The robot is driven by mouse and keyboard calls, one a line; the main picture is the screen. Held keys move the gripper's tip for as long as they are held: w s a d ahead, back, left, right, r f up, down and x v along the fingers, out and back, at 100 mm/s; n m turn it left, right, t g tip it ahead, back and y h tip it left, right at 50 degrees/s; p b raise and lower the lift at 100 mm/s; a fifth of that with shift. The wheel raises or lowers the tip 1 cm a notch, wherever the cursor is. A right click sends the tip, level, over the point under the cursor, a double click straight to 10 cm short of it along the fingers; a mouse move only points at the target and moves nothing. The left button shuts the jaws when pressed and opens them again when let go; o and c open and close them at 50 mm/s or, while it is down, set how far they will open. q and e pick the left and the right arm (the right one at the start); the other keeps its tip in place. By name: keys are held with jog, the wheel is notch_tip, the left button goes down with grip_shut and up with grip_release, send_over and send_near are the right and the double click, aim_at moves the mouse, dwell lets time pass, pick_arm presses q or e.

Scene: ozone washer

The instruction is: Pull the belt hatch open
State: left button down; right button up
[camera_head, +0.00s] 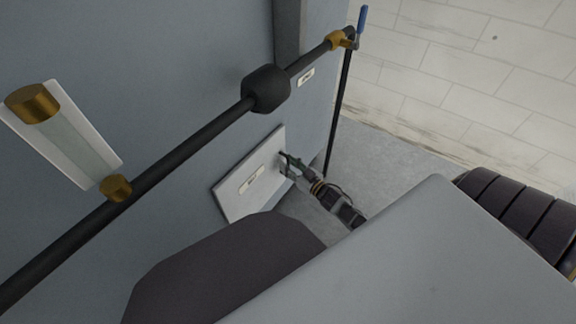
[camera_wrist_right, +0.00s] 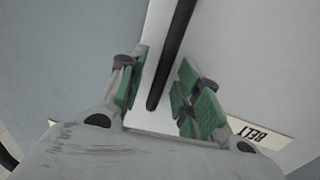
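The belt hatch (camera_head: 238,194) is a pale panel low on the grey-blue machine wall. It carries a small label (camera_head: 251,179), which reads BELT in the right wrist view (camera_wrist_right: 262,134). My right gripper (camera_head: 287,163) is at the hatch's right edge. In the right wrist view its green-padded fingers (camera_wrist_right: 158,95) are apart, one on each side of a dark bar (camera_wrist_right: 172,58), which looks like the hatch's handle. A gap shows between bar and pads, so I see no grip. Whether the hatch stands slightly ajar I cannot tell. My left gripper is not in view.
A black pipe (camera_head: 190,142) with a thick black fitting (camera_head: 266,89) runs along the wall above the hatch. It ends at a blue-handled valve (camera_head: 362,20), with a thin pipe (camera_head: 339,110) dropping to the floor. A gauge tube (camera_head: 72,140) is at left. Grey floor (camera_head: 385,155) lies right.

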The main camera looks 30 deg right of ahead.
jog(key=shift+w, duration=0.35)
grip_shut()
